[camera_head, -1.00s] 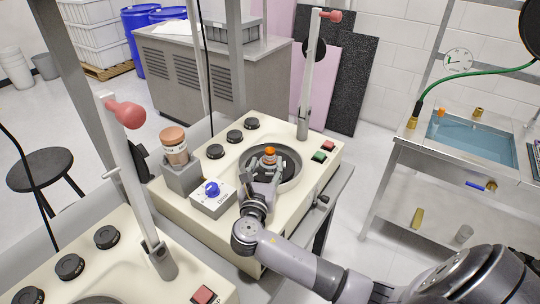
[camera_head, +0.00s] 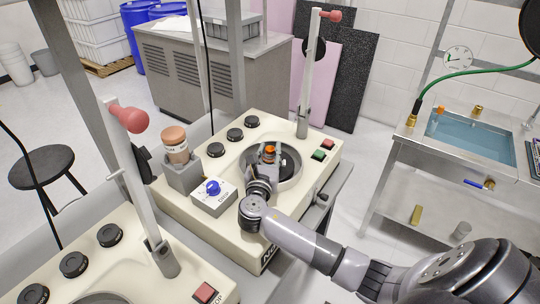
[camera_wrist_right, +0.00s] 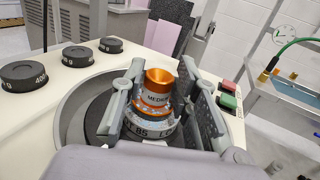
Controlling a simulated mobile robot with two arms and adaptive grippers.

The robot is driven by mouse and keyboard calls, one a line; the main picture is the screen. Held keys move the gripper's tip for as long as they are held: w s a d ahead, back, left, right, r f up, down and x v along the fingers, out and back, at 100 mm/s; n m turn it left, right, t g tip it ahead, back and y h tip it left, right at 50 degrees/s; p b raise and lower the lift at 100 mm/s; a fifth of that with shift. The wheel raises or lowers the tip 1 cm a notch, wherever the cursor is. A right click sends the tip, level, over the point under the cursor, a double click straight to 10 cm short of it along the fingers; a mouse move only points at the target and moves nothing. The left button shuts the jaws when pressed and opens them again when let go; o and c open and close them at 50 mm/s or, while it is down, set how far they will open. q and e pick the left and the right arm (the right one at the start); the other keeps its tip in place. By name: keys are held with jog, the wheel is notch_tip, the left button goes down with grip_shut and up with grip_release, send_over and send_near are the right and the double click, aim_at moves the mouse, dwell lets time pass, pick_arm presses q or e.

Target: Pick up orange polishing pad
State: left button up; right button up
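The orange polishing pad (camera_head: 270,150) is upright in the round basin (camera_head: 292,180) of the far cream machine. In the right wrist view it shows as an orange knob-topped piece (camera_wrist_right: 158,92) with a label reading roughly "MEDIUM" and a numbered grey ring below. My right gripper (camera_head: 267,158) is at the pad, with its fingers apart on either side of it in the wrist view (camera_wrist_right: 160,108). The fingers look open around the pad; contact cannot be made out, and the pad's lower part is partly hidden. My left gripper is not in view.
A control box with a blue knob (camera_head: 212,188) and a holder with a brown-topped piece (camera_head: 175,145) stand left of the basin. An upright arm with a red knob (camera_head: 331,16) rises behind. A water tank (camera_head: 475,140) is at the right.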

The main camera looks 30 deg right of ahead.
grip_shut()
jog(key=shift+r, duration=0.1)
